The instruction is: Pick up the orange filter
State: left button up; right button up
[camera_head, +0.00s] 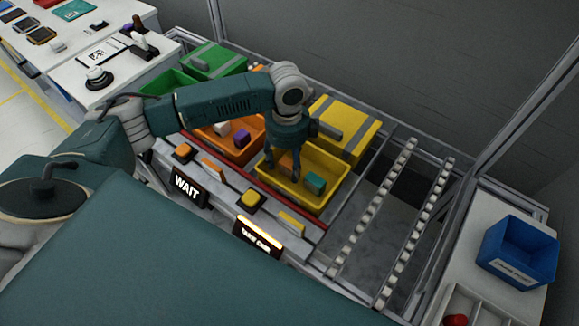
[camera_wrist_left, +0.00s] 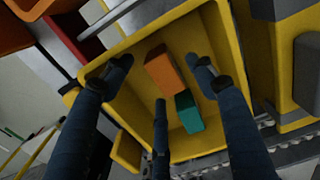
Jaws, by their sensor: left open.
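The orange filter (camera_wrist_left: 163,73) is a small orange block inside the yellow bin (camera_wrist_left: 148,38), touching or very close to a teal block (camera_wrist_left: 188,112). In the head view, the filter is mostly hidden by my gripper. My left gripper (camera_head: 284,172) reaches down over the yellow bin (camera_head: 283,193), which also holds the teal block (camera_head: 315,183) there. In the left wrist view, the open fingers of the left gripper (camera_wrist_left: 162,84) are spread around the filter, with no clear contact. My right gripper is not in view.
An orange bin (camera_head: 246,155) with small blocks stands left of the yellow bin. A yellow lidded box (camera_head: 352,122) stands behind it. Roller rails (camera_head: 380,225) run on the right, near a blue bin (camera_head: 520,248). Buttons and signs line the front.

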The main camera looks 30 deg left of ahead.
pick_arm(q)
jog(key=shift+f, duration=0.85)
jog(key=shift+c, duration=0.5)
jog(key=c, duration=1.1)
jog(key=shift+o, duration=0.2)
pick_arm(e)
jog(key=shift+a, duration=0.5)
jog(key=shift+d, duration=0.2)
